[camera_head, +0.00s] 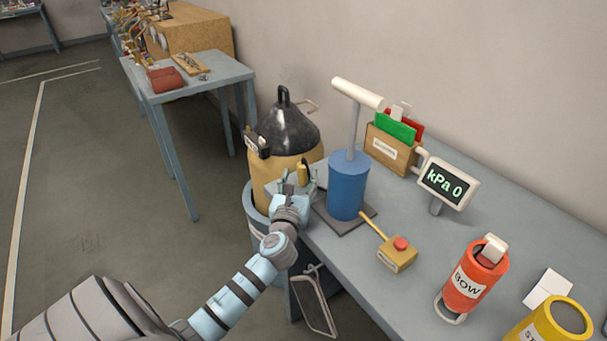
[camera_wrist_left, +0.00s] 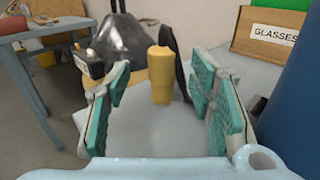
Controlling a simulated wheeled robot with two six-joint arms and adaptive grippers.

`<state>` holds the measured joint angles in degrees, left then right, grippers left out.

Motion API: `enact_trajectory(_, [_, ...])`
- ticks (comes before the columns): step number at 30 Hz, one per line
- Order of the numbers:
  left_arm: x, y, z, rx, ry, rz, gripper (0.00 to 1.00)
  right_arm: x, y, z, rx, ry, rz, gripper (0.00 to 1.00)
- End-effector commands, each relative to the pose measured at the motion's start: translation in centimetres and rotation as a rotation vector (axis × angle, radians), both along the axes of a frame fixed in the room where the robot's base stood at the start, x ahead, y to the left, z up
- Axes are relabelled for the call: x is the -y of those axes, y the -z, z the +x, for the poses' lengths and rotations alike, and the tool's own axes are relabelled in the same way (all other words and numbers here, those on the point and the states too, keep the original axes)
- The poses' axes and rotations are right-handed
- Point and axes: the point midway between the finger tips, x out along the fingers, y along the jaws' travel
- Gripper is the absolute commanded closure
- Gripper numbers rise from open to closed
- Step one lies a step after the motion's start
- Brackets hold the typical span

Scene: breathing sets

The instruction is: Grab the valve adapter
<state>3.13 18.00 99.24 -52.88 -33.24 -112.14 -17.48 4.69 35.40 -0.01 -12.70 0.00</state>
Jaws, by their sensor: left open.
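A small yellow-brown piece, which looks like the valve adapter (camera_wrist_left: 161,78), stands upright on the grey table's corner in the left wrist view. It also shows in the head view (camera_head: 302,172). My left gripper (camera_head: 298,184) is open at that corner. In the left wrist view its two teal-padded fingers (camera_wrist_left: 157,88) stand left and right of the piece, with a gap on both sides. I cannot tell whether the piece is fully between the pads or just beyond the tips. My right gripper is not in view.
A blue pump cylinder (camera_head: 348,187) stands close right of my left gripper. A black-topped yellow tank (camera_head: 285,135) stands behind it. A red-button box (camera_head: 397,255), a kPa display (camera_head: 448,184), an orange canister (camera_head: 473,280) and a glasses box (camera_head: 388,149) are also on the table (camera_head: 440,235).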

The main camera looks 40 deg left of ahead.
Motion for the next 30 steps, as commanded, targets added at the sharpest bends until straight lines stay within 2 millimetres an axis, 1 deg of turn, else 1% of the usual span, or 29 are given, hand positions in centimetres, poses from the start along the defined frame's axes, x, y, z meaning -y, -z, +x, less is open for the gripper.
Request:
enact_trajectory(3, [-0.9,0.3,2.2,0.003,-0.001,-0.001,0.51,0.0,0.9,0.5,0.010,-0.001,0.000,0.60])
enact_trajectory(6, [-1.6,0.3,3.7,0.001,0.002,0.000,0.51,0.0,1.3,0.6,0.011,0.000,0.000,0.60])
enact_trajectory(8, [-1.8,0.2,4.1,0.000,0.002,-0.001,0.51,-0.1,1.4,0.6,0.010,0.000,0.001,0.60])
enact_trajectory(13, [-1.8,0.1,4.1,0.000,0.003,-0.001,0.51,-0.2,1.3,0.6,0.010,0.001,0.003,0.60])
enact_trajectory(14, [-1.8,0.1,4.1,0.000,0.003,-0.001,0.54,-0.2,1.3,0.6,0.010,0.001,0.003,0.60])
enact_trajectory(15, [-1.8,0.1,4.1,0.000,0.003,-0.001,0.60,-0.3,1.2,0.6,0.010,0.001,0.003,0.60])
enact_trajectory(22, [-1.8,0.1,4.1,0.000,0.003,-0.001,0.97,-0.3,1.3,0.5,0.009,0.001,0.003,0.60])
enact_trajectory(23, [-1.8,0.1,4.1,0.000,0.003,-0.001,1.00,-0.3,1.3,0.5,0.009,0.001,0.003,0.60])
enact_trajectory(30, [-1.8,0.0,4.1,0.000,0.003,-0.001,1.00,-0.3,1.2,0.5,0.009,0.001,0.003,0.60])
